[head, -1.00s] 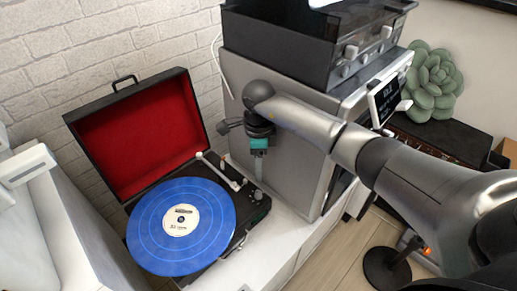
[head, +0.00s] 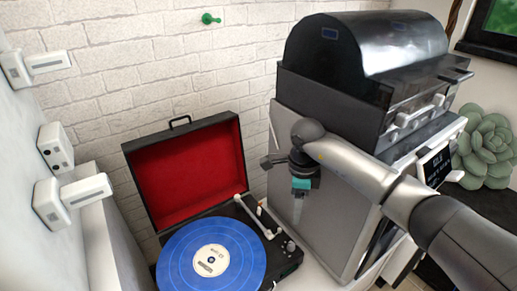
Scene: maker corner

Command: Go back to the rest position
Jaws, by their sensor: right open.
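My right arm comes in from the right in the head view and bends down at its wrist. My right gripper (head: 298,208) hangs below the wrist, pointing down, with a teal part above its fingers. It is open, and I see nothing held in it. It is in front of the grey side of a large cabinet-like machine (head: 330,200) and to the right of a record player. My left gripper is not in view.
The record player's open lid (head: 185,170) has a red lining, and a blue record (head: 185,262) lies on the player. A black domed grill (head: 365,45) tops the machine. A succulent (head: 487,150) stands at the right. White boxes (head: 50,205) are on the left wall.

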